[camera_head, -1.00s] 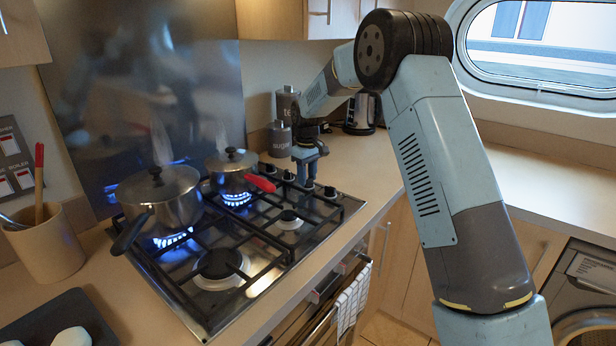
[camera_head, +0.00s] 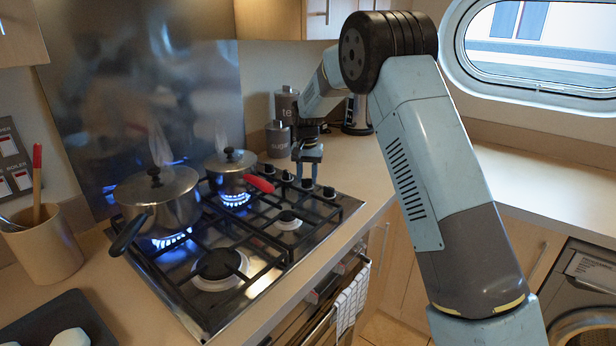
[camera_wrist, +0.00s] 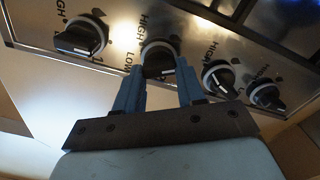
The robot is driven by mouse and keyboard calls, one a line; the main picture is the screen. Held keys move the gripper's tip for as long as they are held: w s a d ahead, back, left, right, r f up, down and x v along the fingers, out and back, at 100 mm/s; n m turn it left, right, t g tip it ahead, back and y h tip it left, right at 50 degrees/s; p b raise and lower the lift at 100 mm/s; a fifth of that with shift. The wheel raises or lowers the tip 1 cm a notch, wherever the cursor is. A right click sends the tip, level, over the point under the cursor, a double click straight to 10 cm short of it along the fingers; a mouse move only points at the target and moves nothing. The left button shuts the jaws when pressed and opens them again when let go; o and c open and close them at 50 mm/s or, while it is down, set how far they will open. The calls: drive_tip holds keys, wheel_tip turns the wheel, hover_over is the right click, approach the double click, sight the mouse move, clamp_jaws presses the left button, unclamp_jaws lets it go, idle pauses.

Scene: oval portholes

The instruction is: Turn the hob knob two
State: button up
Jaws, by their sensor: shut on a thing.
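The hob (camera_head: 262,262) has a row of black knobs along its right side. My gripper (camera_head: 306,181) reaches down onto this row, at the third knob from the left in the head view. In the wrist view my gripper (camera_wrist: 159,78) has one blue finger on each side of a black knob (camera_wrist: 160,57), second from the left, and is shut on it. HIGH and LOW labels show beside that knob. Its pointer is hard to read between the fingers. The neighbouring knobs, at the left (camera_wrist: 80,38) and right (camera_wrist: 220,77), are clear of the fingers.
A large pot (camera_head: 172,208) and a smaller pan (camera_head: 228,182) with a red handle (camera_head: 260,184) stand over lit blue flames. Tea (camera_head: 286,103) and sugar (camera_head: 277,140) canisters stand behind my gripper. The right counter (camera_head: 530,190) is clear.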

drive_tip(key=m, duration=0.5)
drive_tip(key=shift+s+d+m, duration=0.1)
drive_tip(key=shift+m, duration=0.3)
idle(0.4)
drive_tip(key=o, duration=1.1)
drive_tip(key=shift+c, duration=0.2)
wheel_tip(320, 180, up, 14)
drive_tip(key=shift+f, duration=0.15)
